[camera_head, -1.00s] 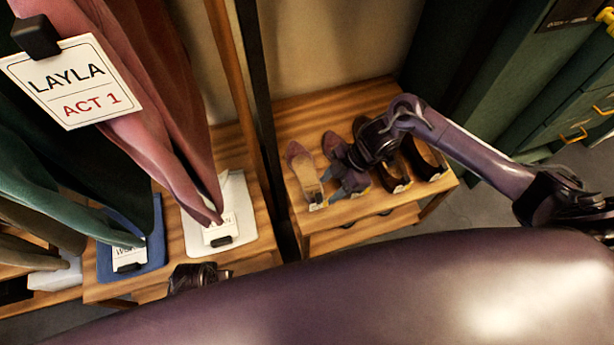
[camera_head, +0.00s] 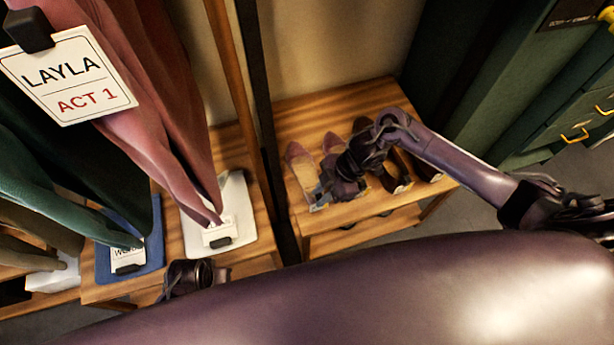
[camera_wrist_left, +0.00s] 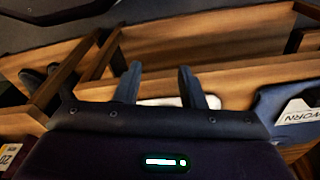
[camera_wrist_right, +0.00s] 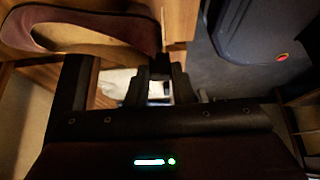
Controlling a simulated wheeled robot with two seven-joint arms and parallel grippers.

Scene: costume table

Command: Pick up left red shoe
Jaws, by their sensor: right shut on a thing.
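The left red shoe (camera_head: 301,168) stands at the left of a wooden shoe bench, toe toward the wall. A second red shoe (camera_head: 333,145) is to its right, largely behind my right gripper. My right gripper (camera_head: 322,192) is low at the near heel end of the left shoe, shut on it; the exact contact is dark and partly hidden. A red shoe rim (camera_wrist_right: 100,22) shows in the right wrist view, just beyond the fingers (camera_wrist_right: 160,88). My left gripper (camera_wrist_left: 162,85) is open and empty, above the neighbouring wooden furniture.
Dark shoes (camera_head: 395,170) stand at the right of the bench (camera_head: 300,110). A dark upright post (camera_head: 262,130) is close on its left. Hanging garments, a "LAYLA ACT 1" tag (camera_head: 70,75) and folded white cloth (camera_head: 235,205) are at the left. Green cabinets (camera_head: 560,110) are at the right.

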